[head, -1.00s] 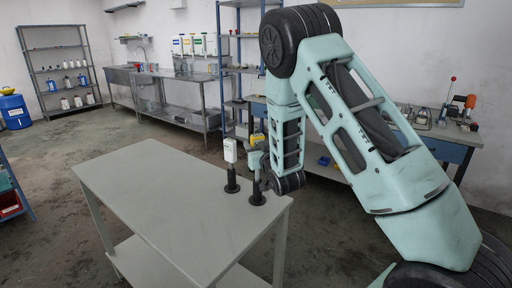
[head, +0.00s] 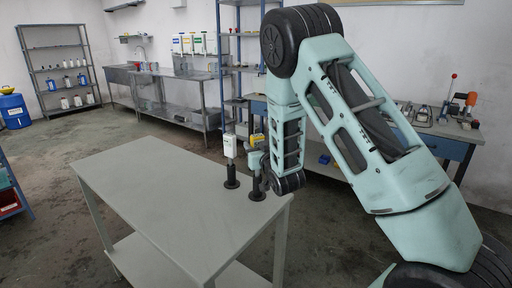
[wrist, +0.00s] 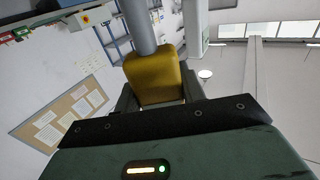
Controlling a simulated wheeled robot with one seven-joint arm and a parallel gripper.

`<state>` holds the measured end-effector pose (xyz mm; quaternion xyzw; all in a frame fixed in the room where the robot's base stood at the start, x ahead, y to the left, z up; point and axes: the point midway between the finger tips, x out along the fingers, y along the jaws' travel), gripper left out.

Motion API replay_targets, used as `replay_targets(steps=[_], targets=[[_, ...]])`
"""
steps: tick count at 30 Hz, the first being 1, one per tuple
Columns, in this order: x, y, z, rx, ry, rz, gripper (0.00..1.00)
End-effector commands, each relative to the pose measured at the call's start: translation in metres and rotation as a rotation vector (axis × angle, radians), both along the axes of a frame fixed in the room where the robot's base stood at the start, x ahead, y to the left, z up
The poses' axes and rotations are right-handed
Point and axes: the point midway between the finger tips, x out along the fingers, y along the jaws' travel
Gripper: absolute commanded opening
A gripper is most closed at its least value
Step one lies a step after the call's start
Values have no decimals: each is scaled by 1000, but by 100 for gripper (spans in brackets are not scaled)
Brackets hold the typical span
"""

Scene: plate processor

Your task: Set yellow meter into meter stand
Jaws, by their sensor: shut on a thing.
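The yellow meter (head: 257,140) is upright above the table's near right corner. My gripper (wrist: 158,92) is shut on it, with a finger on each side of the yellow body in the wrist view (wrist: 154,76). In the head view, a black meter stand (head: 257,194) stands on the table directly below the meter. My wrist partly hides the space between them, so I cannot tell whether the meter touches the stand. A white meter (head: 230,146) sits on another black stand (head: 231,181) just to the left.
The grey table (head: 160,195) is otherwise bare, with free room to the left. A workbench (head: 440,140) with tools is behind my arm at the right. Blue shelving (head: 237,60) and a steel sink counter (head: 170,80) stand at the back.

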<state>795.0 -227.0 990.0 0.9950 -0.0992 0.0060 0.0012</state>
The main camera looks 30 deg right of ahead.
Motion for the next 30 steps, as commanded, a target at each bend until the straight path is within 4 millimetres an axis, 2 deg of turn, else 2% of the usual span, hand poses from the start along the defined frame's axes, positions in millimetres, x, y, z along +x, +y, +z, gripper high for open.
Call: replay_targets(steps=[13, 22, 23, 25, 26, 30], targets=[[0, 0, -19, 0, -1, 0, 16], [0, 0, -19, 0, -1, 0, 16], [0, 0, -19, 0, -1, 0, 42], [0, 0, -19, 0, -1, 0, 62], [0, 0, -19, 0, -1, 0, 65], [0, 0, -19, 0, 0, 0, 65]])
